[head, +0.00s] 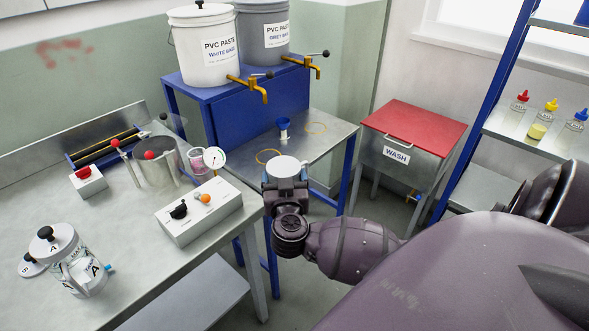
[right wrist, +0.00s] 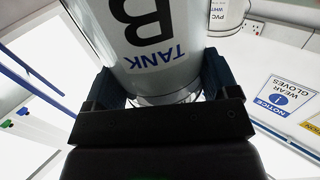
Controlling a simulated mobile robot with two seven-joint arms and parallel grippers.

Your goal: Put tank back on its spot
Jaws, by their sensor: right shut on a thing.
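My right gripper (head: 285,183) is shut on tank B, a white cylinder (head: 285,166) with a round pale top. In the right wrist view, tank B (right wrist: 150,40) fills the upper middle between the fingers (right wrist: 158,88), its label upside down. In the head view the tank is in front of the metal stand (head: 340,137); its height above the stand is hard to tell. Tank A (head: 82,272) stands on the bench at the left. My left gripper is not in view.
A control box (head: 199,211), gauge (head: 214,158) and pot (head: 158,165) occupy the bench. A red-lidded wash bin (head: 414,125) stands at right.

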